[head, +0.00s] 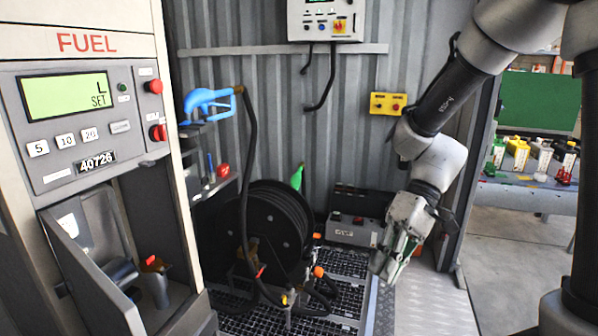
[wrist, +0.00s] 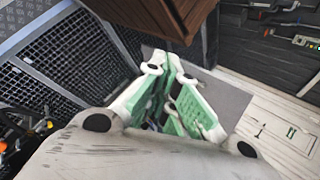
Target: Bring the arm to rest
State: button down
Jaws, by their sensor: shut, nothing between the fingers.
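My arm reaches in from the upper right of the head view and bends down at the elbow. My gripper (head: 383,272) hangs at its end, pointing down, in front of a grey box (head: 352,231) on the floor. The gripper is shut and empty. In the wrist view my gripper (wrist: 180,88) shows its green-padded fingers close together, over a grey floor patch. Nothing is held, and no object touches the fingers that I can see.
A fuel dispenser (head: 92,130) stands at the left. A blue nozzle (head: 208,101) hangs on the wall side, with a black hose reel (head: 277,222) below. A control box (head: 326,20) is on the wall. A bench (head: 528,194) stands outside at right. The ramp plate (head: 432,300) is clear.

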jog(key=s+d+r+m+t+h, duration=0.2)
jog(key=d+r+m+t+h, duration=0.1)
jog(key=d, duration=0.7)
jog(key=s+d+r+m+t+h, duration=0.2)
jog(key=s+d+r+t+h, duration=0.1)
jog(key=d+r+t, duration=0.3)
jog(key=d+r, duration=0.2)
jog(key=d, duration=0.2)
jog(key=shift+s+r+m+t, duration=0.2)
jog(key=shift+m+t, duration=0.1)
jog(key=shift+m, duration=0.1)
